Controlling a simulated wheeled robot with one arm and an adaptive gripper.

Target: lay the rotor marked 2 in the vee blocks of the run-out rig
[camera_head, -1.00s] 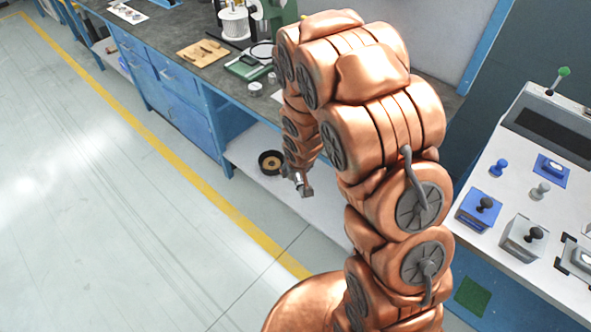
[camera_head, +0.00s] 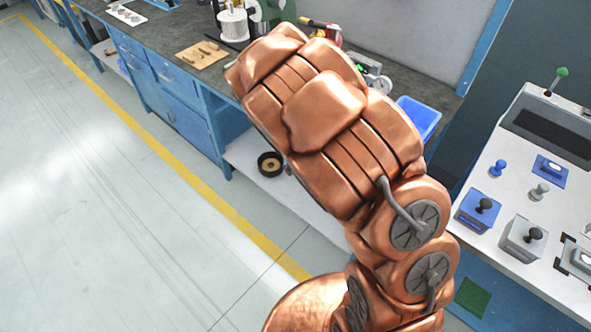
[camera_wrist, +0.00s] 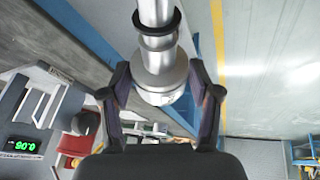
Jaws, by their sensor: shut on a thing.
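My gripper (camera_wrist: 160,92) is shut on a silver metal rotor (camera_wrist: 155,62) in the wrist view. The rotor has a thin shaft, a dark ring and a wider collar between the fingers. A small dark mark shows on the collar, too small to read surely. The rotor is in the air, beside the bench edge. In the head view my arm hides the gripper and rotor. A grey bracket-like fixture (camera_wrist: 38,97) stands on the bench at the left of the wrist view; I cannot tell whether it is the run-out rig. No vee blocks show clearly.
A green digital display (camera_wrist: 22,146) and a red object (camera_wrist: 76,145) are near the fixture. On the bench are a dial gauge (camera_head: 383,84), a blue bin (camera_head: 418,117) and a wooden board (camera_head: 203,54). A black ring (camera_head: 270,164) lies on the lower shelf. The floor is clear.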

